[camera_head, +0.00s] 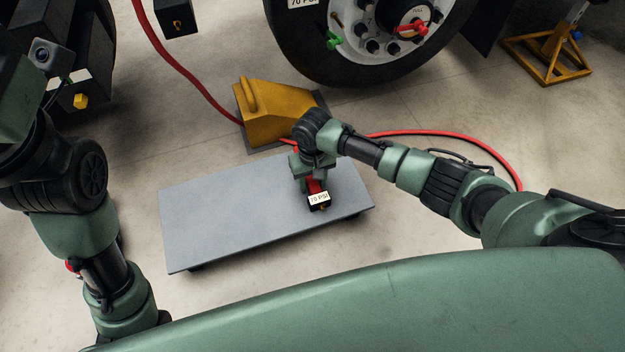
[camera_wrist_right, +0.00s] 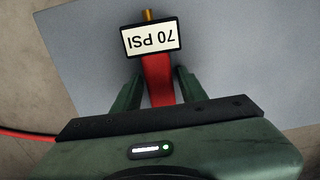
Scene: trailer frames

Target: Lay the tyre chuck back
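The tyre chuck (camera_head: 318,199) has a red body and a black head with a white "70 PSI" display. It is over the right part of a low grey platform (camera_head: 225,218). My right gripper (camera_head: 313,183) points down at it. In the right wrist view, the fingers (camera_wrist_right: 159,84) lie close along both sides of the chuck's red body (camera_wrist_right: 158,92), and its display (camera_wrist_right: 152,39) faces the camera. Whether the chuck touches the platform cannot be told. My left arm is at the left edge; its fingers are out of view.
A yellow wheel chock (camera_head: 268,112) stands just behind the platform. A red hose (camera_head: 188,83) runs along the floor behind it. A large wheel (camera_head: 370,45) is at the back, a yellow stand (camera_head: 548,55) at the back right. Most of the platform's left side is bare.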

